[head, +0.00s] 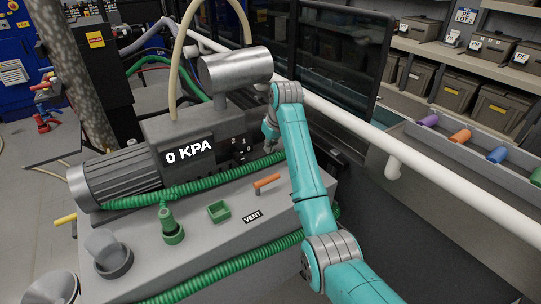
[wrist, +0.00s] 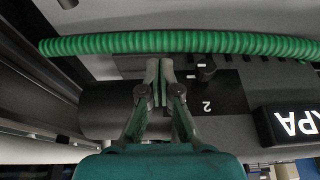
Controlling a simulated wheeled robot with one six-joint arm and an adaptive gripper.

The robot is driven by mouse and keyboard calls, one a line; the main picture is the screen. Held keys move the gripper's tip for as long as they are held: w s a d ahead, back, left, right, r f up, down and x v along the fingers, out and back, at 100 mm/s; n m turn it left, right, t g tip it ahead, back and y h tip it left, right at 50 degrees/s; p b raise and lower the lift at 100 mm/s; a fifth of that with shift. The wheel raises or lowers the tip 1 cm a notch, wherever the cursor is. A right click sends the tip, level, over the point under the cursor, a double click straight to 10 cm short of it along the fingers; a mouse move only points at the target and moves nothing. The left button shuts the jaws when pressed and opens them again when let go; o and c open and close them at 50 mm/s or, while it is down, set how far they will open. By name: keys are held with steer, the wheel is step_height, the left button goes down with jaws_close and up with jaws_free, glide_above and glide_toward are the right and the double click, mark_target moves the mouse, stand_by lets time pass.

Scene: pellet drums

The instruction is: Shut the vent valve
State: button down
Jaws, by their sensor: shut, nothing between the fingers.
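The vent valve is an orange lever (head: 267,181) on the grey pump bench, just above the "VENT" label (head: 253,217). The lever points to the upper right in the head view and is not visible in the wrist view. My gripper (head: 270,133) is beyond the lever, near the pump body and the dial panel. In the wrist view my gripper (wrist: 159,68) is shut and empty, with its tips near the green ribbed hose (wrist: 110,43) and beside a black knob (wrist: 205,70). I cannot tell whether it touches either.
The pump display (head: 190,149) reads 0 KPA. A white rail (head: 440,170) runs along the right side.

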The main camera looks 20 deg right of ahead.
mark_target(267, 181)
steer(key=x, duration=0.9)
steer(key=shift+s, duration=0.1)
steer(key=shift+s+d+f, duration=0.1)
steer(key=shift+s+d, duration=0.1)
steer(key=shift+s, duration=0.4)
steer(key=shift+s+d+f, duration=0.1)
steer(key=shift+s+d, duration=0.1)
steer(key=shift+s, duration=0.4)
steer(key=shift+s+d+f, duration=0.1)
steer(key=shift+s+d, duration=0.1)
steer(key=shift+s, duration=0.4)
